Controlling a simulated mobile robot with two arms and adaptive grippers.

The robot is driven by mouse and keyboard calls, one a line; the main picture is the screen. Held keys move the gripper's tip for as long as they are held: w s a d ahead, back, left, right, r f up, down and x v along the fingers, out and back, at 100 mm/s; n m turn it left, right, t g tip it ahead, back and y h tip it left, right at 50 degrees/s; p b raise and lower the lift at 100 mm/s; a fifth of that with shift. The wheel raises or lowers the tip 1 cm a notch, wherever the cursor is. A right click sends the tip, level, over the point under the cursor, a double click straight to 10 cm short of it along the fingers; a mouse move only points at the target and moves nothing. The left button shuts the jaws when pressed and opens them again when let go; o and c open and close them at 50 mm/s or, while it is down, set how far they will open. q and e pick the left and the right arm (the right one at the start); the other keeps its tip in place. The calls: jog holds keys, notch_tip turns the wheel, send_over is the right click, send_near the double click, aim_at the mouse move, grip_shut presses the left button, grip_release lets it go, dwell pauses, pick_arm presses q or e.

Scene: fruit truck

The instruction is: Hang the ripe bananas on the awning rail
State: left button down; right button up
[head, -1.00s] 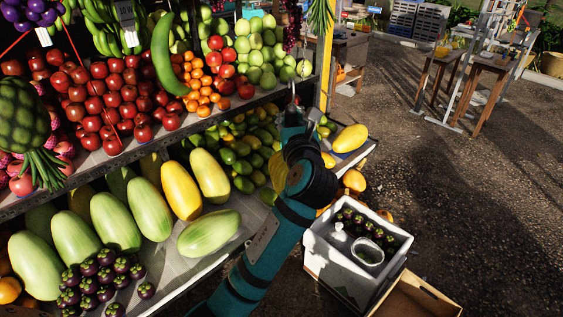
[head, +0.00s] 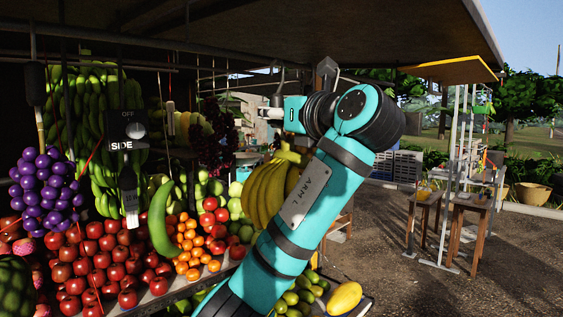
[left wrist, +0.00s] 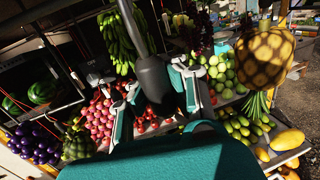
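The ripe bananas (head: 262,192) are a yellow bunch hanging below my left gripper (head: 272,106) in the head view, partly hidden behind my teal left arm. The bunch is clear of the shelves and goes along with the gripper, so I take the gripper as shut on it; the grip itself is hidden. In the left wrist view my left gripper (left wrist: 155,100) shows on both sides of a dark cylinder, and the bananas are not visible there. The awning (head: 390,28) spans overhead, with a rail (head: 200,48) along its underside. My right gripper is not in view.
A switch box marked SIDE (head: 128,130) and purple grapes (head: 45,190) hang at left. Green bananas (head: 95,105) hang behind. A pineapple (left wrist: 262,62) hangs at right in the wrist view.

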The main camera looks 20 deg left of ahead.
pick_arm(q)
jog(key=s+r+g, duration=0.1)
jog(key=s+r, duration=0.4)
jog(key=r, duration=0.2)
jog(key=s+a+f+p+x, duration=0.1)
jog(key=s+f+x, duration=0.1)
jog(key=x, duration=1.4)
jog(key=shift+a+n+y, duration=0.15)
jog(key=shift+n+y, duration=0.25)
dwell(1.0)
dwell(0.4)
